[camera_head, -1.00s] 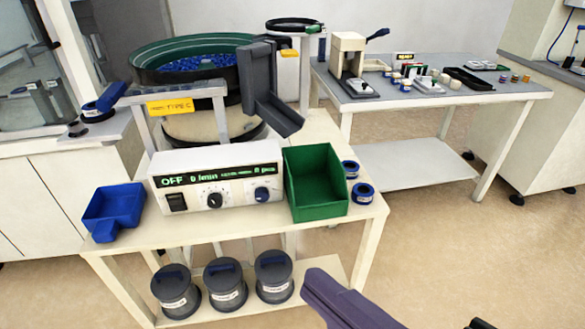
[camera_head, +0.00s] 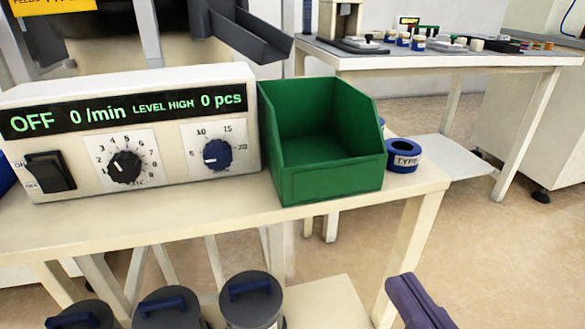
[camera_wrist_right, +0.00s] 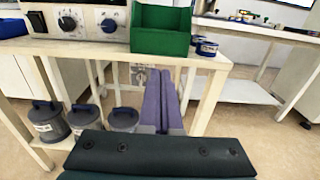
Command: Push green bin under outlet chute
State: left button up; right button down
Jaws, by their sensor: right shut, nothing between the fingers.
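The green bin (camera_head: 330,185) is an open, empty box on the table, just right of the white control box. It also shows in the right wrist view (camera_wrist_right: 160,42). The dark grey outlet chute (camera_head: 245,32) slopes down toward the right, above and behind the bin's left side; its upper part is out of frame. My right gripper (camera_head: 408,285) is low in front of the table, below the bin and apart from it. In the right wrist view its purple fingers (camera_wrist_right: 160,75) are closed together with nothing between them. My left gripper is not in view.
The control box (camera_head: 130,135) reads OFF, 0/min and 0 pcs. A blue ring labelled TYPE (camera_head: 403,155) sits right of the bin. Grey lidded pots (camera_head: 250,300) stand on the lower shelf. Another table (camera_head: 450,65) stands behind. The tabletop's front strip is clear (camera_head: 220,215).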

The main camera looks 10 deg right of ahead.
aim_at(336, 187)
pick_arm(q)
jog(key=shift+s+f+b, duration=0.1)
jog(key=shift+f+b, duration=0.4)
pick_arm(e)
jog(key=w, duration=1.2)
jog(key=shift+w+a, duration=0.25)
jog(key=shift+w, duration=0.15)
